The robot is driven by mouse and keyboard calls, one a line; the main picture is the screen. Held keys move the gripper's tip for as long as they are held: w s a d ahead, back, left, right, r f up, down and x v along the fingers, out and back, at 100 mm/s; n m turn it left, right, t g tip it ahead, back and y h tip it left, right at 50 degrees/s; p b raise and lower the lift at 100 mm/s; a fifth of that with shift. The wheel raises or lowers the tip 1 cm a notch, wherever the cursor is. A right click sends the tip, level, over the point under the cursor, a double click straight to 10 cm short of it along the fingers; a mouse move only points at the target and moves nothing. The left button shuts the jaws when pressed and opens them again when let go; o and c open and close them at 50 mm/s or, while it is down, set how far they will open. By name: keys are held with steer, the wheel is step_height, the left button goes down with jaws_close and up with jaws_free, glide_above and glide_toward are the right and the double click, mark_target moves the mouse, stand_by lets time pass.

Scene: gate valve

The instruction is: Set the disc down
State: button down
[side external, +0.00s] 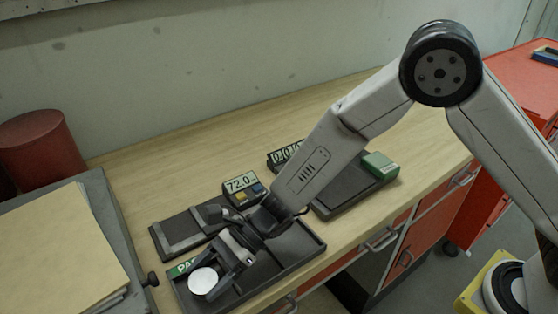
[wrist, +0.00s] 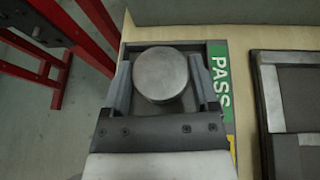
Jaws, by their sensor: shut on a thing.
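The disc (wrist: 160,75) is a round, plain grey metal piece between the two fingers of my gripper (wrist: 159,88) in the wrist view. In the side view the disc (side external: 203,281) looks pale and sits at the tips of my gripper (side external: 215,277). My gripper is shut on it. Both are over the left end of a dark tray (side external: 312,246), beside a green PASS label (side external: 181,268). The label (wrist: 219,75) also shows right of the disc in the wrist view. I cannot tell whether the disc touches the tray floor.
A gauge reading 72.0 (side external: 241,184) stands behind the tray, by a dark framed plate (side external: 166,241). Another dark tray (side external: 345,201) with a green-topped block (side external: 380,165) lies farther right. A board with papers (side external: 60,250) is at left. The bench's back is clear.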

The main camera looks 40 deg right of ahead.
steer(key=shift+f, duration=0.9)
steer(key=shift+f, duration=0.15)
steer(key=shift+c, duration=0.6)
jaws_free()
steer(key=shift+w+d+r, duration=0.1)
steer(key=shift+d+r, duration=0.2)
steer(key=shift+d, duration=0.1)
steer(key=v, duration=1.1)
